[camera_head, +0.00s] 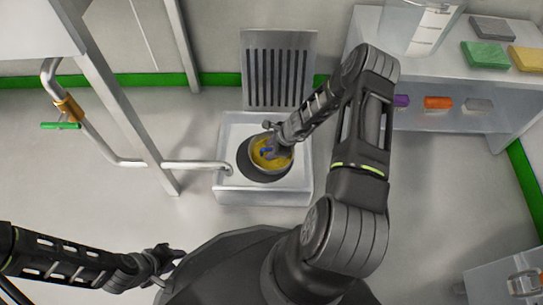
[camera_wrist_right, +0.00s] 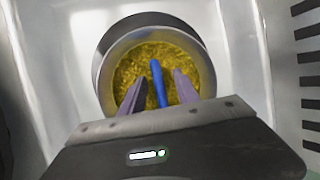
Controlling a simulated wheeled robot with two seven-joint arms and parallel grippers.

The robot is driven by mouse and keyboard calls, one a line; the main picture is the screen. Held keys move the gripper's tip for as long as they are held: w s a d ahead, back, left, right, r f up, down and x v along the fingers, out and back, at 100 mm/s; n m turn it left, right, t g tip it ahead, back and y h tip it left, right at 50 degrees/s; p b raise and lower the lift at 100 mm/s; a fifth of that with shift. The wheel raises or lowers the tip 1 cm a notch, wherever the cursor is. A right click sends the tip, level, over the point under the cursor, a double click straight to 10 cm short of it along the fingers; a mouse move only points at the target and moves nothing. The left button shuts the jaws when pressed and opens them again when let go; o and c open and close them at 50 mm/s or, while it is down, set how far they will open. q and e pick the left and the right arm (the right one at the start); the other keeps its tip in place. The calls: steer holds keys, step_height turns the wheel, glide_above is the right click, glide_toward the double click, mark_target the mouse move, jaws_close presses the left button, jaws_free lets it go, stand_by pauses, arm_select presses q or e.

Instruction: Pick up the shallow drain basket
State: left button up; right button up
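The shallow drain basket (camera_head: 258,164) is round, with a dark grey outside and a yellow interior, in the white basin at the centre of the head view. A blue upright bar, probably its handle, rises from its middle (camera_wrist_right: 158,84). In the right wrist view the basket's grey rim (camera_wrist_right: 104,62) surrounds the yellow floor. My right gripper (camera_wrist_right: 158,90) is open over the basket, its purple fingers on either side of the blue bar with a visible gap at each side. My left gripper (camera_head: 174,258) is at the lower left, far from the basket; its finger opening is unclear.
A slotted grey panel (camera_head: 279,70) stands behind the white basin (camera_head: 262,196). A pipe (camera_head: 195,165) with a green-handled valve (camera_head: 60,125) runs in from the left past a post. A shelf unit (camera_head: 470,122) with coloured blocks is at right.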

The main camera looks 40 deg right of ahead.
steer(key=shift+c, duration=0.2)
stand_by(0.4)
jaws_close()
stand_by(1.2)
